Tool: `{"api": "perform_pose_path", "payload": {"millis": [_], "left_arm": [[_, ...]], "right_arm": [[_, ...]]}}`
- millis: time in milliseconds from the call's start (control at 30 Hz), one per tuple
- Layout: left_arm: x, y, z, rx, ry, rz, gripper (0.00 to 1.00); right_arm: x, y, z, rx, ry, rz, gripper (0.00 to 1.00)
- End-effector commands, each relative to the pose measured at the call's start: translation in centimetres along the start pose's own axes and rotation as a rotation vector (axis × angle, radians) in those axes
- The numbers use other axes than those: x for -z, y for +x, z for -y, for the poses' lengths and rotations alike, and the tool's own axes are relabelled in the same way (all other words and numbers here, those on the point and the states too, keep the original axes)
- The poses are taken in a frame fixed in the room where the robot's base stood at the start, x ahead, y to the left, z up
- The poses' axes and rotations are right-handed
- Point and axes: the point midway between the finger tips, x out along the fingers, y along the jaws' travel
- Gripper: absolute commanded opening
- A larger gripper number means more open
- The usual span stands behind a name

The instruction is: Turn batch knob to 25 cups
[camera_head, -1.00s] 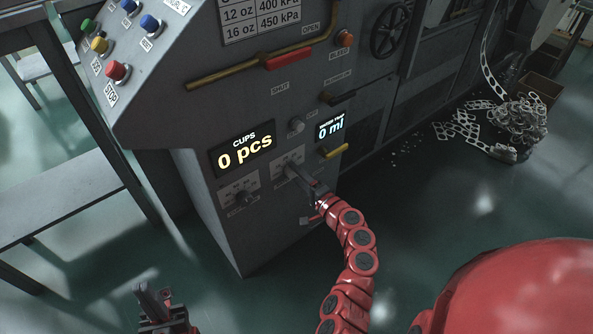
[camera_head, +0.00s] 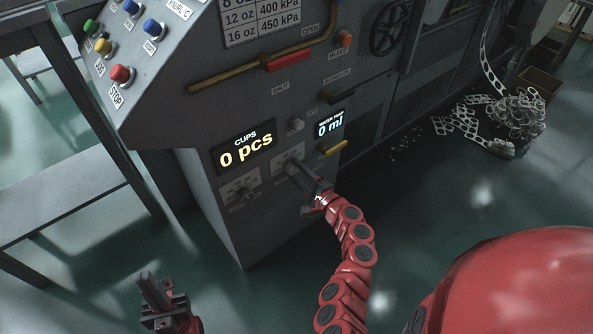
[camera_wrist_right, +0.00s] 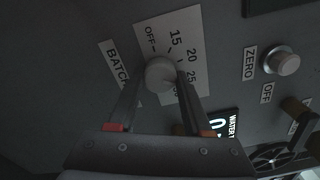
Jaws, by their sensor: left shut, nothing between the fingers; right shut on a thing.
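The batch knob (camera_wrist_right: 160,73) is a round grey knob on a white dial plate (camera_wrist_right: 187,24) marked OFF, 15, 20, 25 and a last, partly covered number. A BATCH label is beside it. My right gripper (camera_wrist_right: 158,80) is shut on the batch knob, one finger on each side. In the head view my right gripper (camera_head: 290,168) reaches the panel below the displays and hides most of the knob. I cannot tell which mark the knob points to. The cups display (camera_head: 246,151) reads 0 pcs. My left gripper (camera_head: 146,277) is shut and empty, low at left, away from the machine.
Another knob (camera_head: 243,195) is left of the batch knob. A ZERO/OFF knob (camera_wrist_right: 282,61), a water display (camera_head: 329,125) and a yellow lever (camera_head: 333,149) are close on the right. Coloured buttons (camera_head: 121,75) are on the upper left panel. Scrap strips (camera_head: 515,115) lie on the floor at right.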

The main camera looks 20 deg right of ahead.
Motion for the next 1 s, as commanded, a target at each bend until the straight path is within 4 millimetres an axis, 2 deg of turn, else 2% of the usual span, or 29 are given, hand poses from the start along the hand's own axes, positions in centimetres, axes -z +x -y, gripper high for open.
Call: {"api": "perform_pose_path", "payload": {"millis": [200,233,367,633,767,867,1000], "left_arm": [[0.0,0.0,0.0,0.000,0.000,0.000,0.00],[0.0,0.0,0.0,0.000,0.000,0.000,0.00],[0.0,0.0,0.0,0.000,0.000,0.000,0.00],[0.0,0.0,0.0,0.000,0.000,0.000,0.00],[0.0,0.2,0.0,0.000,0.000,0.000,0.00],[0.1,0.5,0.0,0.000,0.000,0.000,0.00],[0.2,1.0,0.1,0.000,0.000,0.000,0.00]], "right_arm": [[0.1,0.0,-0.1,-0.002,-0.001,-0.002,0.00],[0.1,0.0,-0.1,-0.002,-0.001,-0.002,0.55],[0.1,0.0,-0.1,-0.001,-0.001,-0.002,0.78],[0.0,0.0,0.0,-0.001,-0.001,-0.001,0.80],[0.1,-0.7,0.0,0.000,0.000,-0.002,0.80],[0.2,-2.3,0.0,0.000,0.001,-0.009,0.80],[0.2,-5.6,0.1,0.001,0.001,-0.010,0.80]]}}
